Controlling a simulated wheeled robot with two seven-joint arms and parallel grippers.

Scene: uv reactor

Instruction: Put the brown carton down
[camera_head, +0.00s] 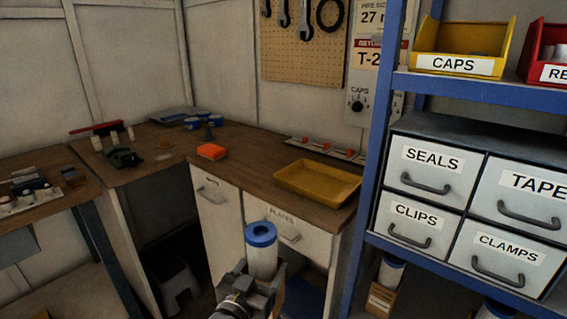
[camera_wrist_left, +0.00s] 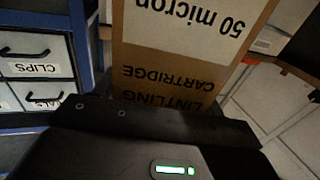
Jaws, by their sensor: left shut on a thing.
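The brown carton (camera_wrist_left: 170,62) fills the upper middle of the left wrist view, with upside-down print reading "LINTLING CARTRIDGE" and "50 micron". My left gripper (camera_head: 254,282) is shut on it, low in the middle of the head view. There, a white cylinder with a blue cap (camera_head: 262,248) stands upright at the gripper, and most of the carton is hidden behind the gripper. The carton is in the air in front of the white cabinet below the counter. My right gripper is not in view.
A blue shelf rack (camera_head: 375,150) with labelled drawers stands at right. A small stool (camera_head: 172,282) is under the counter.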

